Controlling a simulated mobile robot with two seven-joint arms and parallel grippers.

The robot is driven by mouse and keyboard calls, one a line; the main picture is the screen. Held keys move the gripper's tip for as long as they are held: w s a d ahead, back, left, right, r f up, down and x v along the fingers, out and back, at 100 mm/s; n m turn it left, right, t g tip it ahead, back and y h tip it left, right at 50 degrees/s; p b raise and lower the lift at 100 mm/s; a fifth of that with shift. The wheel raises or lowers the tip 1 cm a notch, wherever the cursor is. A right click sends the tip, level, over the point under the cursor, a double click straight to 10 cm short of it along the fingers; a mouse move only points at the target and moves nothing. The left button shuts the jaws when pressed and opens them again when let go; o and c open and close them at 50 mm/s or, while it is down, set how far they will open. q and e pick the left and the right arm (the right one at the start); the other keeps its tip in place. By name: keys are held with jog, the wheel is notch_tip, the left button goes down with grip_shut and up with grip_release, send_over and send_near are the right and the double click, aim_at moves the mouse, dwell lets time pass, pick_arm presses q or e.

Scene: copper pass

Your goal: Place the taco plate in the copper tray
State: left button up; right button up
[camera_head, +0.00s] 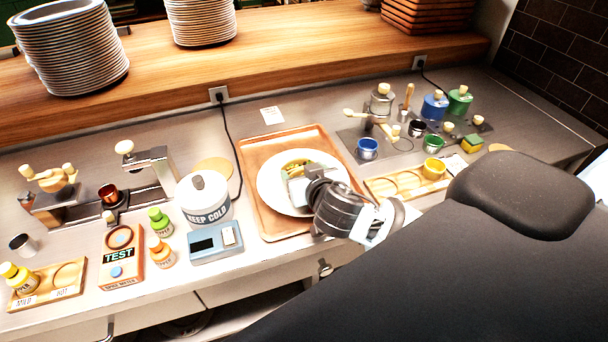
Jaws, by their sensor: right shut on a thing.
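The taco plate (270,190) is a round white plate with a yellow-green taco (293,168) on it. It lies within the outline of the copper tray (250,153), a rectangular copper-brown tray on the steel counter. I cannot tell whether the plate rests on the tray or hangs just above it. My right gripper (299,186) reaches in from the lower right, over the plate beside the taco, and is shut on the plate. Its fingers and wrist hide the plate's lower right part and the contact. My left gripper is not in view.
Stacked plates (70,48) stand on the shelf.

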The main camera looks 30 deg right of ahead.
jog(key=shift+f, duration=0.25)
jog(key=o, duration=1.5)
jog(key=shift+f, duration=0.2)
jog(key=shift+c, duration=0.2)
jog(key=shift+r, duration=0.15)
jog(key=shift+s+a, duration=0.15)
jog(key=shift+s, duration=0.15)
jog(key=v, duration=1.1)
jog(key=shift+s, duration=0.2)
